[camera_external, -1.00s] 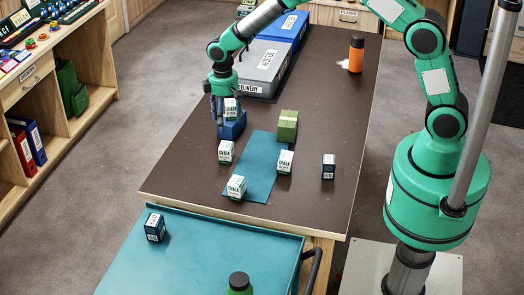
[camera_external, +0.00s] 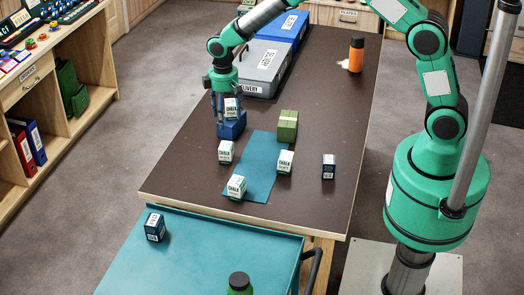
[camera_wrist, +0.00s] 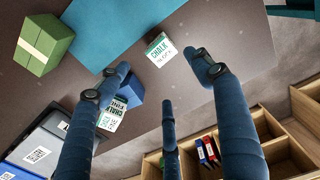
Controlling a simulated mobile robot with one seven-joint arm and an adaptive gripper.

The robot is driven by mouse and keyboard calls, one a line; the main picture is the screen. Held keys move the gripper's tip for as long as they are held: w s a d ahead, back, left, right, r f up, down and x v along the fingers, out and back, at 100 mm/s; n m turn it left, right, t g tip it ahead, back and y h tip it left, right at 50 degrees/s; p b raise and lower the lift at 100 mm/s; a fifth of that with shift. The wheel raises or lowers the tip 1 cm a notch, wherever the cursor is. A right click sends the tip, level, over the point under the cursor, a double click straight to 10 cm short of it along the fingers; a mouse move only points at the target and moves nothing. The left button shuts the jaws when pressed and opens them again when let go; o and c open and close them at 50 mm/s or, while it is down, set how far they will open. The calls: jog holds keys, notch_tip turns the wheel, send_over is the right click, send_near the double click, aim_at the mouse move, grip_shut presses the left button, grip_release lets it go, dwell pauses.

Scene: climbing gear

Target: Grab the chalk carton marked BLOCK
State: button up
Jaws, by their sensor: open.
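Several white-and-green chalk cartons stand on the brown table. One carton (camera_external: 231,107) rests on a blue block (camera_external: 232,129); in the wrist view it seems to read CHALK FINE (camera_wrist: 110,118). Another carton (camera_external: 226,152) stands in front, left of the teal mat; it shows in the wrist view (camera_wrist: 160,50) with CHALK readable, its second line unclear. Two more cartons, one front (camera_external: 236,187) and one right (camera_external: 286,162), are on or beside the mat. I cannot read BLOCK on any. My gripper (camera_wrist: 158,82) is open, fingers spread, above and behind the blue-block carton.
A green box (camera_external: 288,125) stands by the teal mat (camera_external: 256,165). A grey DELIVERY crate (camera_external: 257,70) and an orange bottle (camera_external: 356,54) are behind. A teal cart (camera_external: 205,255) adjoins the front edge.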

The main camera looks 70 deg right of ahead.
aim_at(227, 145)
jog(key=f+b, duration=0.1)
jog(key=b, duration=0.1)
jog(key=f+b, duration=0.1)
jog(key=b, duration=0.2)
jog(key=shift+s+a+f, duration=0.1)
jog(key=shift+s, duration=0.3)
jog(key=shift+f+b, duration=0.75)
jog(key=shift+f, duration=3.45)
jog(key=shift+w+f+b, duration=0.2)
jog(key=shift+f+b, duration=0.65)
jog(key=shift+f, duration=1.8)
